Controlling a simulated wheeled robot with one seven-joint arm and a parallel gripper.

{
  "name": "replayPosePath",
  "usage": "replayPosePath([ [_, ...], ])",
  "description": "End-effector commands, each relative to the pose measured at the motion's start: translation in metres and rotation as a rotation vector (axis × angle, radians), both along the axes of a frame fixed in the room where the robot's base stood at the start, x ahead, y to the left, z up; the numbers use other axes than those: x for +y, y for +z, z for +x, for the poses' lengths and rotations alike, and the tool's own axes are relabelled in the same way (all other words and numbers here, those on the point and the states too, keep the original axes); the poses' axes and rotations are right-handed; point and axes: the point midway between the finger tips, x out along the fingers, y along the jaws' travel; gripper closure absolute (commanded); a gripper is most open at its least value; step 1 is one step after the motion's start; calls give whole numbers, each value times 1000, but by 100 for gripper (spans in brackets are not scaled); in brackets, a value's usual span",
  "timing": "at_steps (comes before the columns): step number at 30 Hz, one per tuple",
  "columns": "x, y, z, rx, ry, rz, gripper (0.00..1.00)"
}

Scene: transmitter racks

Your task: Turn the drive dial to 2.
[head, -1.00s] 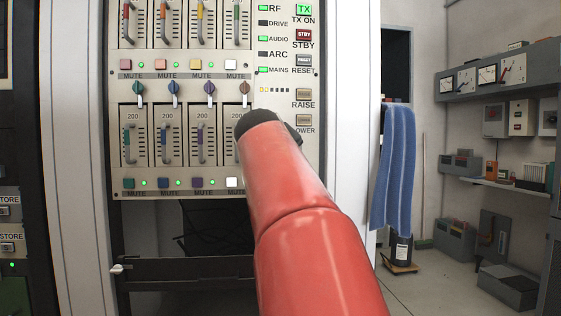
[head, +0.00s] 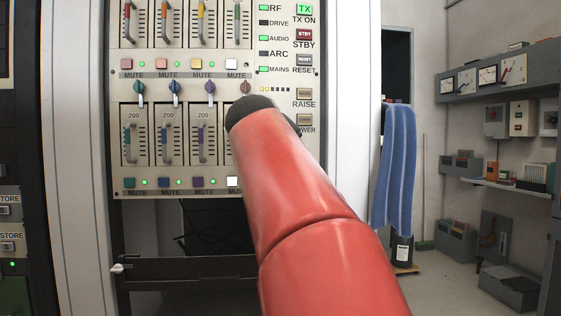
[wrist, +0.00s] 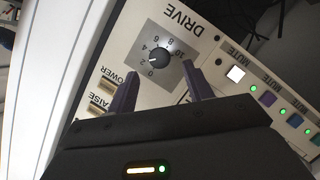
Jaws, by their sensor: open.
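The drive dial (wrist: 160,57) is a dark round knob on the pale panel in the wrist view, under the word DRIVE, which appears upside down. A printed scale from 0 to 10 surrounds it; I cannot make out clearly which number its pointer marks. My gripper (wrist: 161,69) is open, its two dark fingers apart at the near side of the dial. The fingertips appear close to the panel, and I cannot tell whether they touch it. In the head view my red arm hides the dial and the gripper.
RAISE (head: 304,93) and LOWER (head: 304,120) buttons sit beside my arm; LOWER is partly covered. Mute buttons (wrist: 236,74), faders (head: 165,142) and small coloured knobs (head: 174,88) crowd the panel. A blue cloth (head: 396,165) hangs to the right.

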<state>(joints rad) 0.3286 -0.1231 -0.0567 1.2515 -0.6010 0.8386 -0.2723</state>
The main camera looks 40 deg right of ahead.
Motion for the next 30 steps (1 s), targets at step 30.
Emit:
replayPosePath([
  [30,50,-33,-23,32,58,97,49],
])
